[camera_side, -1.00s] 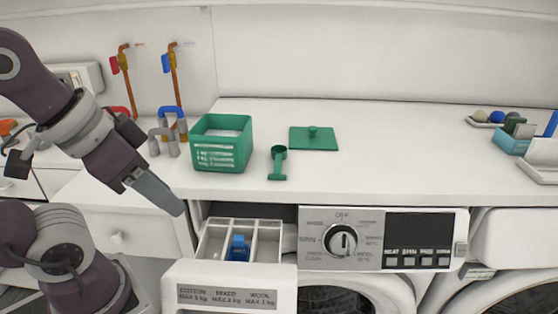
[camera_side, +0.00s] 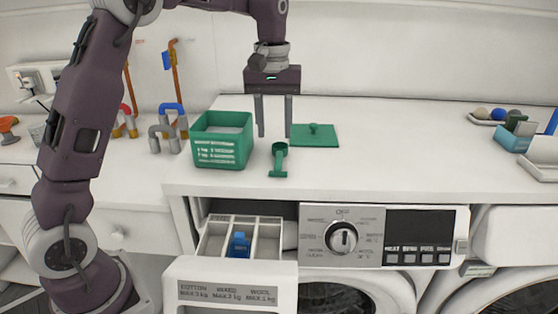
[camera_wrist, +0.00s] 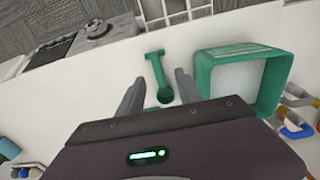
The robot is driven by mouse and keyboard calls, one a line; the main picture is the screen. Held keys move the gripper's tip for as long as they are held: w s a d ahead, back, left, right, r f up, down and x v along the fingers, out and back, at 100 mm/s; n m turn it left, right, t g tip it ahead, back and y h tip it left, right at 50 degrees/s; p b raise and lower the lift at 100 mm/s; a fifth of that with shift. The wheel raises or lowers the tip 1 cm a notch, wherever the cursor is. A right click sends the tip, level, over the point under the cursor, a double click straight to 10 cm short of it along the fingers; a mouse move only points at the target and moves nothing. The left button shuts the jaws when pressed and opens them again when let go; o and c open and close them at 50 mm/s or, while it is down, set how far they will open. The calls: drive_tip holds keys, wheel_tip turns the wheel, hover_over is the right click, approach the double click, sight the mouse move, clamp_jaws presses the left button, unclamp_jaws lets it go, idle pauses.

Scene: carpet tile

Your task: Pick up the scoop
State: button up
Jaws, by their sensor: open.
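The green scoop (camera_side: 279,161) lies on the white countertop, between the green box and the green lid, its handle toward the front edge. In the wrist view the scoop (camera_wrist: 159,76) shows ahead of my fingertips, its round bowl nearer to me. My gripper (camera_side: 274,136) points down with its fingers apart, at or just above the scoop in the side view. In the wrist view my gripper (camera_wrist: 156,78) is open and empty, with the scoop between the lines of its two fingers and not touched. The exact height over the counter is hard to tell.
A green box (camera_side: 222,152) with white powder stands close left of the scoop. A green lid (camera_side: 315,136) with a knob lies to its right. Below the counter edge, a detergent drawer (camera_side: 268,240) stands open with a blue insert (camera_side: 238,246).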

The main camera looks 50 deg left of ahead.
sight(278, 161)
drive_tip(key=f, duration=0.5)
drive_tip(key=w+f, duration=0.1)
drive_tip(key=f, duration=0.2)
drive_tip(key=shift+d+f, duration=0.1)
drive_tip(key=shift+d, duration=0.05)
clamp_jaws()
